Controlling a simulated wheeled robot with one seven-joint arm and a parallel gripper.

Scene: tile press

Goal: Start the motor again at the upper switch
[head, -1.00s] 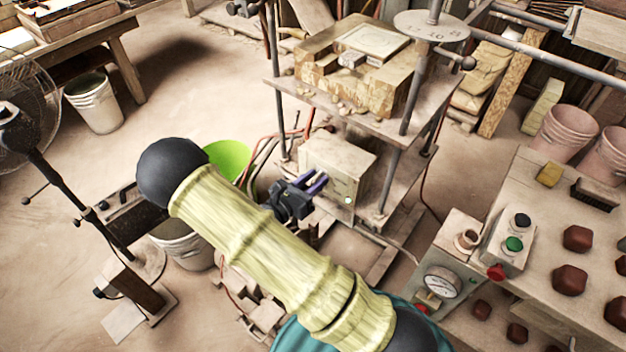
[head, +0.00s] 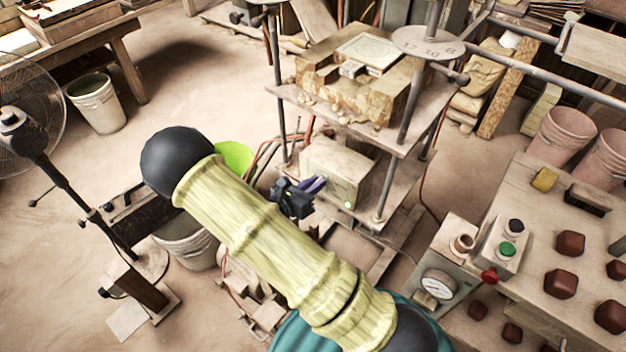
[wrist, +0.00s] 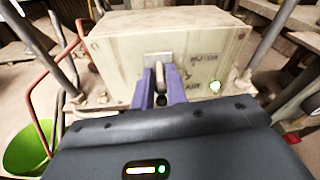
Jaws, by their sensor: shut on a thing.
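The control box (head: 340,165) is a dusty beige case on the lower shelf of the press. It also fills the top of the wrist view (wrist: 190,30). A metal switch plate (wrist: 158,60) is on its front, with worn lettering to the right. My gripper (wrist: 160,88) is at this plate, its purple fingers closed around a small pale switch lever (wrist: 160,74). The fingers hide most of the lever, so its position is unclear. A pale green lamp (wrist: 216,86) is on the lower right of the front. In the head view my gripper (head: 318,184) is against the box front.
Press posts (head: 382,188) stand beside the box, and the upper press shelf (head: 300,98) is above it. Red hoses (wrist: 42,95) run at the left near a green bucket (wrist: 25,150). A bench with a button box (head: 496,262) is at the right.

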